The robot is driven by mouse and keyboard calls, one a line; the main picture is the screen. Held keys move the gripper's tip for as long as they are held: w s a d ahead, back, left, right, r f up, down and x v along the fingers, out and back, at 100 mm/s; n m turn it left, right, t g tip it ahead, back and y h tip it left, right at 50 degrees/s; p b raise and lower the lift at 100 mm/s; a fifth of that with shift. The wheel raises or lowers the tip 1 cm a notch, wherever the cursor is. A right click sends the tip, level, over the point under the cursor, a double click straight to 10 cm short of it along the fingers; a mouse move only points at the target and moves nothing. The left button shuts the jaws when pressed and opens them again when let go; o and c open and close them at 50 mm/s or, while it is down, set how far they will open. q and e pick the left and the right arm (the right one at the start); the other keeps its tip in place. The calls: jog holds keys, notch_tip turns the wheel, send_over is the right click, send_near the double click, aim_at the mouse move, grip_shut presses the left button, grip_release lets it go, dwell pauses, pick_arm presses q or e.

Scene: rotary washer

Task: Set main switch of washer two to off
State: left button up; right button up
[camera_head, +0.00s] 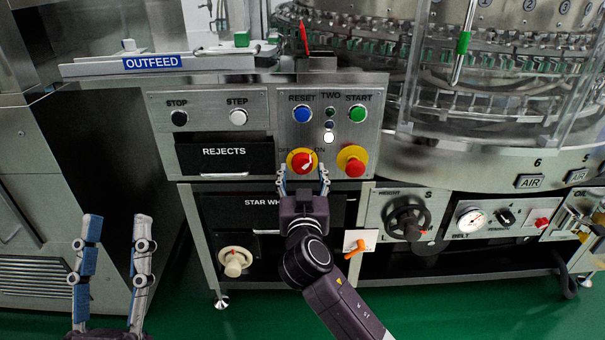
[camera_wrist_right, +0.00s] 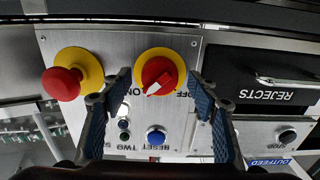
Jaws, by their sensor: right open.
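The main switch (camera_head: 302,161) of washer two is a red knob with a white pointer on a round yellow plate, below the TWO label. OFF and ON are printed above it, partly hidden. In the right wrist view the switch (camera_wrist_right: 158,77) appears upside down, its pointer slanting toward the ON side. My right gripper (camera_head: 304,174) is open in front of the panel. Its fingertips (camera_wrist_right: 159,80) lie on either side of the knob in the picture, apart from it. My left gripper (camera_head: 117,222) is open and empty at the lower left, away from the panel.
A red emergency button (camera_head: 354,166) on yellow sits just right of the switch. Blue RESET (camera_head: 303,114) and green START (camera_head: 357,114) buttons are above. The REJECTS drawer (camera_head: 224,155) is to the left. A black handwheel (camera_head: 408,219) protrudes at lower right.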

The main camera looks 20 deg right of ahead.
pick_arm(q)
jog(key=shift+s+r, duration=0.3)
jog(key=shift+r, duration=0.05)
pick_arm(e)
jog(key=shift+w+d, duration=0.15)
jog(key=shift+w, duration=0.3)
jog(key=shift+c, duration=0.4)
